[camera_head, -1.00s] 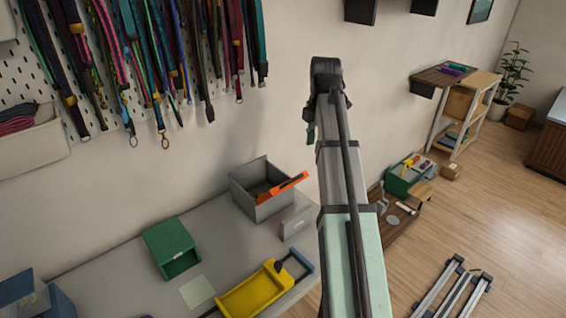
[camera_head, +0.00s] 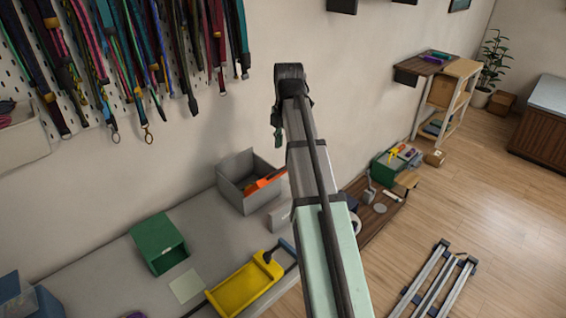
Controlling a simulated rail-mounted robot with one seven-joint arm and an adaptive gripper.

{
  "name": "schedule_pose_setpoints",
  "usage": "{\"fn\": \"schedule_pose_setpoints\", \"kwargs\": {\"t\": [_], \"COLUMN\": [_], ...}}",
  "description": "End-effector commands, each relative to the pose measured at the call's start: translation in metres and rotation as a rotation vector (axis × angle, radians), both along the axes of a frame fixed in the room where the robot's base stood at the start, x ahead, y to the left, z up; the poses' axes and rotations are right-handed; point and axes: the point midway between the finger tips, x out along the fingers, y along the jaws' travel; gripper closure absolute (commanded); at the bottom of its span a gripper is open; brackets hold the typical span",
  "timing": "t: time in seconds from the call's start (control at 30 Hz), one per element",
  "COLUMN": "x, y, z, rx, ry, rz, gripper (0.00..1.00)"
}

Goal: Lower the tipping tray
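A yellow tray (camera_head: 238,291), which I take to be the tipping tray, sits at the front edge of the grey bench. A dark knob-like part (camera_head: 267,257) shows at its far right corner, and a blue bar (camera_head: 288,247) lies beyond it, partly behind my arm. I cannot tell how far the tray is tilted. My raised arm crosses the middle of the view and hides the bench's right end.
A green open-fronted box (camera_head: 158,240) and a grey bin (camera_head: 240,165) with an orange piece (camera_head: 264,181) stand on the bench (camera_head: 120,265). A pale square (camera_head: 187,285) lies near the tray. Cords (camera_head: 150,45) hang on the wall. Metal rails (camera_head: 440,280) lie on the floor at right.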

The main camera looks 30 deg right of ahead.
Motion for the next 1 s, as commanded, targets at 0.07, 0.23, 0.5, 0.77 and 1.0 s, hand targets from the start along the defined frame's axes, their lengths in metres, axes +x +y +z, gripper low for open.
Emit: {"fn": "schedule_pose_setpoints", "kwargs": {"t": [0.07, 0.23, 0.5, 0.77, 1.0], "x": [-0.001, 0.001, 0.004, 0.005, 0.005], "y": [0.001, 0.001, 0.001, 0.001, 0.001], "z": [-0.014, -0.041, -0.070, -0.079, -0.078], "rx": [0.001, 0.000, 0.000, 0.000, 0.000], "ry": [0.003, 0.002, 0.001, 0.000, 0.000], "rz": [0.000, 0.000, 0.000, 0.000, 0.000], "gripper": [0.63, 0.63, 0.63, 0.63, 0.81]}}
